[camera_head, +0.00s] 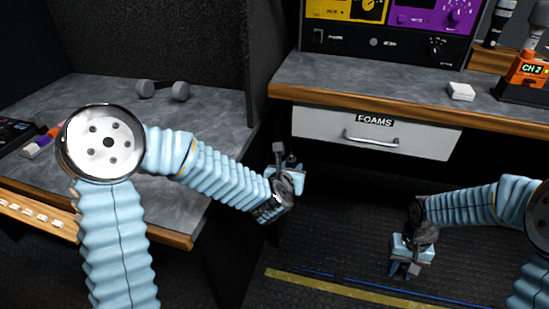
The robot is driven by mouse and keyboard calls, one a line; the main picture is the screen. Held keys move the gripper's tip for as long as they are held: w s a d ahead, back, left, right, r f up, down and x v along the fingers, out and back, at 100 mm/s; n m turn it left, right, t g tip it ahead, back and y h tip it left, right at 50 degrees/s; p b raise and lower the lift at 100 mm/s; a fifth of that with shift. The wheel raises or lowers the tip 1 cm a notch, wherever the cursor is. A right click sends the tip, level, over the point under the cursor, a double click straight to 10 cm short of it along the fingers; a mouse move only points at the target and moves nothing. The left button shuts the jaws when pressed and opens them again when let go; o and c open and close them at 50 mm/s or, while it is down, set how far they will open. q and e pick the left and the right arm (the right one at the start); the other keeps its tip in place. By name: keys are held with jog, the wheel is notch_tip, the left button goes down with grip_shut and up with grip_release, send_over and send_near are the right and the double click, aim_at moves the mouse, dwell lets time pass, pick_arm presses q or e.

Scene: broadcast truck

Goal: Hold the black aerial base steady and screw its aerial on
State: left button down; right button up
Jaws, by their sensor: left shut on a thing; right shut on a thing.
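My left gripper (289,163) is in the gap between the two counters, just left of the drawer front. It is shut on a small dark thing, mostly hidden by the fingers. My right gripper (405,266) is lower and further right, over the dark floor, pointing down. It is shut on another small dark thing, also mostly covered. The two grippers are well apart, and the things in them do not touch. At this size I cannot tell which is the black aerial base and which is the aerial.
A white drawer (420,140) labelled FOAMS is shut under the right counter (400,88). A white block (461,91) and an orange CH 2 unit (528,70) stand on that counter. The left counter (215,118) holds a grey dumbbell-shaped thing (162,91). The floor (330,250) between is clear.

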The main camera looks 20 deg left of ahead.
pick_arm(q)
jog(key=s+d, duration=0.2)
jog(key=d, duration=1)
jog(key=shift+s+d, duration=0.25)
jog(key=shift+s, duration=0.05)
pick_arm(e)
jog(key=shift+w+a+r, duration=0.15)
jog(key=shift+w+r, duration=0.1)
jog(key=shift+w, duration=0.1)
jog(key=w+a+r+m+y, duration=0.1)
jog(key=w+a+r+m, duration=0.75)
jog(key=r, duration=0.35)
jog(key=a+r+m, duration=0.4)
jog(key=a+r, duration=0.2)
jog(key=r, duration=0.3)
jog(key=w+a+r+m+t, duration=0.1)
jog(key=a+r+m, duration=0.3)
jog(key=r, duration=0.5)
jog(key=shift+a+m, duration=0.35)
jog(key=shift+a, duration=0.5)
